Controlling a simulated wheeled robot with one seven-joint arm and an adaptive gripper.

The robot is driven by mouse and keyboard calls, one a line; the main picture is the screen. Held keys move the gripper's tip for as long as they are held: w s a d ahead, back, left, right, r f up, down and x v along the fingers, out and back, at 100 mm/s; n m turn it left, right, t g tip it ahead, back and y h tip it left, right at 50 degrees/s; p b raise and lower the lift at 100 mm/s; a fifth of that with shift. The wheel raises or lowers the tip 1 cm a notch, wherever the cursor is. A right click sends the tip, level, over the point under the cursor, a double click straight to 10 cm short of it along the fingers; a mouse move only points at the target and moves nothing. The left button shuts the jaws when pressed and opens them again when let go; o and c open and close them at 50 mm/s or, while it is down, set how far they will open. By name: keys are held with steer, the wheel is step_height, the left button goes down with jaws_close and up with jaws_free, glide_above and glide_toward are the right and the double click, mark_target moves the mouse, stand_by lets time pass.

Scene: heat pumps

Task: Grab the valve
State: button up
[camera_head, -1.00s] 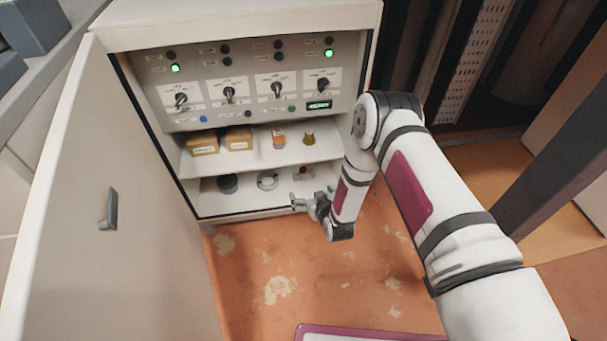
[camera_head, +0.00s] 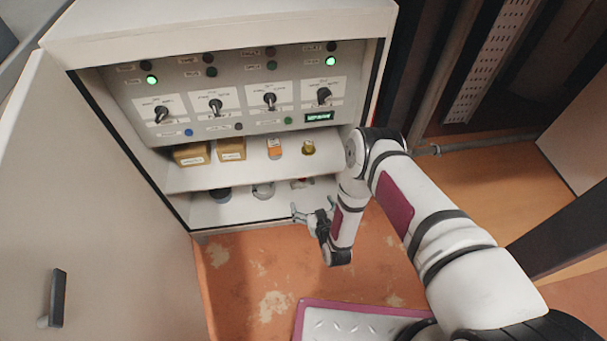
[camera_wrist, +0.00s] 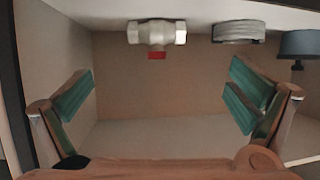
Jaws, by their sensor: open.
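The valve (camera_wrist: 156,33) has a pale metal body with a short red part (camera_wrist: 157,55). It appears at the top middle of the wrist view, on the cabinet's lower shelf. In the head view only a small bit of the valve (camera_head: 302,183) shows under the upper shelf. My gripper (camera_head: 313,209) is at the cabinet's lower front, close to the lower shelf's edge. In the wrist view my gripper (camera_wrist: 163,90) is open, its teal-padded fingers wide apart with nothing between them. The valve lies beyond the fingertips, apart from them.
A grey ring-like part (camera_wrist: 239,31) and a dark round part (camera_wrist: 298,43) stand beside the valve. The upper shelf (camera_head: 245,172) holds boxes and small parts above. The open cabinet door (camera_head: 85,190) is at left. Bare floor (camera_head: 250,275) lies in front.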

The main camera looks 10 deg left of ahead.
mark_target(303, 183)
steer(key=b+x, duration=0.3)
steer(key=x, duration=0.5)
steer(key=shift+w+b, duration=0.35)
steer(key=shift+r+b+x, duration=0.15)
steer(key=shift+b+x, duration=0.7)
steer(key=shift+x, duration=0.5)
steer(key=shift+r+b+x, duration=0.15)
steer(key=shift+b+x, duration=0.7)
steer(key=shift+x, duration=0.45)
steer(key=shift+w, duration=0.15)
steer(key=c, duration=1.5)
steer(key=shift+r, duration=0.2)
steer(key=shift+c, duration=0.2)
